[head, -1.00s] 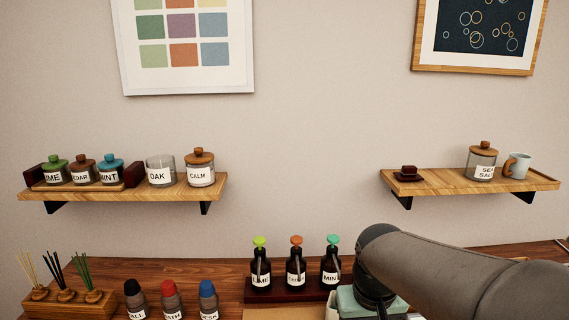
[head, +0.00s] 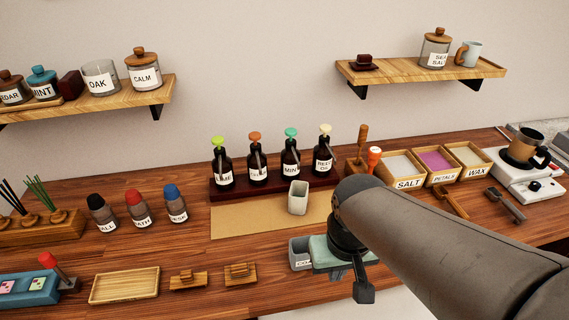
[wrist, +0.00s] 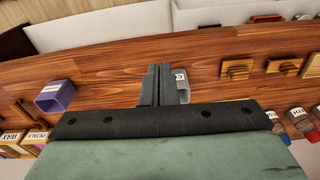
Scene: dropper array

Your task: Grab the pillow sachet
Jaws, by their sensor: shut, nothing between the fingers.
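I cannot make out a pillow sachet for certain in either current view. My gripper (head: 363,294) hangs over the front part of the counter, below the dark wrist joint. In the wrist view its two dark fingers (wrist: 158,84) are together with nothing between them. A small grey labelled container (head: 300,254) stands just left of my gripper in the head view, partly hidden by its teal body. It also shows beside the fingertips in the wrist view (wrist: 182,86). A blue tray (head: 25,290) at far left holds small pink and green patterned pieces.
A pale cup (head: 298,198) stands on a tan mat (head: 250,222). Pump bottles (head: 257,165) stand behind it. Labelled boxes of salt, petals and wax (head: 439,182) lie to the right. A slatted wooden tray (head: 124,285) and small wooden stands (head: 188,281) are at front left.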

